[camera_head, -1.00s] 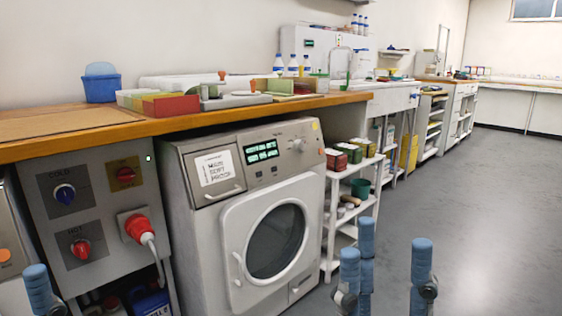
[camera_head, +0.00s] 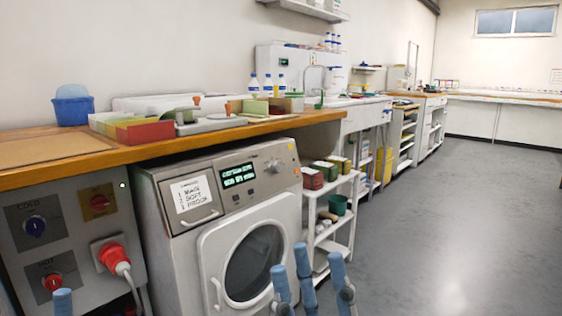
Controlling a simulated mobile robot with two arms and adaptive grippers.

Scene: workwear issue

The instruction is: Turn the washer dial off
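The washer (camera_head: 235,215) stands under the wooden counter, left of centre, with its round glass door shut. Its dial (camera_head: 274,166) is a light grey knob at the upper right of the front panel, right of the lit green display (camera_head: 238,175); I cannot read its setting. My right gripper (camera_head: 308,264) shows as blue fingertips low in the picture, spread apart with nothing between them. It appears in front of the washer's lower right side, below and apart from the dial. My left gripper shows only a blue fingertip (camera_head: 63,301) at the bottom left; the rest is out of frame.
A control panel (camera_head: 75,225) with blue and red knobs and a red plug stands left of the washer. A white shelf cart (camera_head: 332,215) with tins is close on the right. The counter edge (camera_head: 180,149) overhangs the washer. Open grey floor lies to the right.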

